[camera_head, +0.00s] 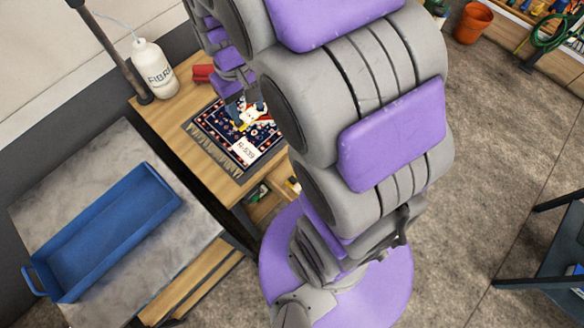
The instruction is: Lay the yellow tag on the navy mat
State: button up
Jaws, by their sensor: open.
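A dark navy patterned mat (215,129) with a pale fringe lies on the wooden table, partly hidden by my arm. A small yellow patch (240,127) shows on it beside white and red shapes; I cannot tell whether it is the yellow tag or part of the pattern. A white card (244,151) reading R-539 lies on the mat's near part. My gripper (246,98) is above the mat's far edge, seen small and partly behind my arm. It is open, and I see nothing held in it.
A white bottle (155,72) and a red object (204,74) stand on the wooden table's far part. A long blue tray (105,230) is on the grey table at left. Small items lie on a shelf below the wooden table. An orange bucket (473,23) stands at the upper right.

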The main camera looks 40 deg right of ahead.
jog(key=s+a+r, duration=0.1)
jog(key=s+r, duration=0.1)
jog(key=s, duration=0.8)
jog(key=s+a+r, duration=0.1)
jog(key=s+r, duration=0.1)
jog(key=s, duration=0.9)
jog(key=shift+r+m+g, duration=0.2)
jog(key=shift+m+g, duration=0.1)
jog(key=shift+g, duration=0.1)
